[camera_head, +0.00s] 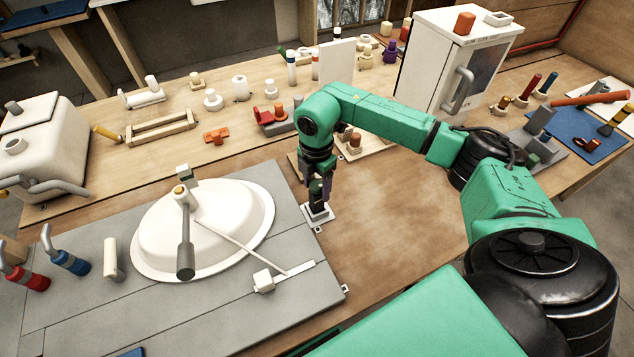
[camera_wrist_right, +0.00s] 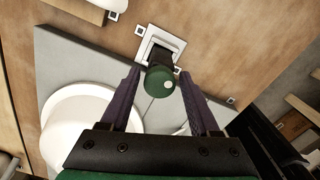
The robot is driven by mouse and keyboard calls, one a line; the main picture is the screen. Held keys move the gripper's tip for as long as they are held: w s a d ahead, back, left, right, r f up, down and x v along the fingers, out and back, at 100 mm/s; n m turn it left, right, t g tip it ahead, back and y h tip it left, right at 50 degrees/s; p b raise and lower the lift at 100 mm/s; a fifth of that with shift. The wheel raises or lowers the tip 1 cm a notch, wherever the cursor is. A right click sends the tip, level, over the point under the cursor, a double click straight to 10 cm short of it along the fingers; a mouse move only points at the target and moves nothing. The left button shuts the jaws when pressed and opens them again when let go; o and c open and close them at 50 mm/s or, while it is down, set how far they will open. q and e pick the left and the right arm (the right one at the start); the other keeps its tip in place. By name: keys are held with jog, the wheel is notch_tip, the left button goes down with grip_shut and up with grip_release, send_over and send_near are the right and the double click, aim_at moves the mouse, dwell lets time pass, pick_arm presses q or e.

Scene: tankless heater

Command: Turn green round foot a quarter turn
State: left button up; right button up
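The green round foot (camera_wrist_right: 163,84) is a dark green disc with a pale dot, on a dark stem above a small white square plate (camera_wrist_right: 158,46). In the head view the plate (camera_head: 318,214) stands by the right corner of the grey board. My right gripper (camera_wrist_right: 161,78) is open, its two purple fingers on either side of the foot with gaps showing. In the head view my right gripper (camera_head: 320,185) points down over the plate and partly hides the foot. My left gripper is not in view.
A white basin-like dome (camera_head: 150,222) with a grey-handled lever lies left of the gripper on the grey board (camera_head: 225,320). A wooden stand with small knobs (camera_head: 372,145) is just behind my right arm. A white cabinet (camera_head: 430,65) stands at the back right. Bare wood lies to the right.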

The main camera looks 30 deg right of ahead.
jog(key=m+p, duration=0.1)
jog(key=m, duration=0.2)
jog(key=shift+r, duration=0.15)
jog(key=shift+m+p, duration=0.35)
jog(key=shift+m, duration=1.15)
jog(key=m+p, duration=0.1)
jog(key=m, duration=0.2)
jog(key=shift+r+m+p, duration=0.1)
jog(key=shift+m+p, duration=0.2)
jog(key=shift+m, duration=0.9)
jog(key=shift+f+m, duration=0.25)
jog(key=shift+m, duration=0.05)
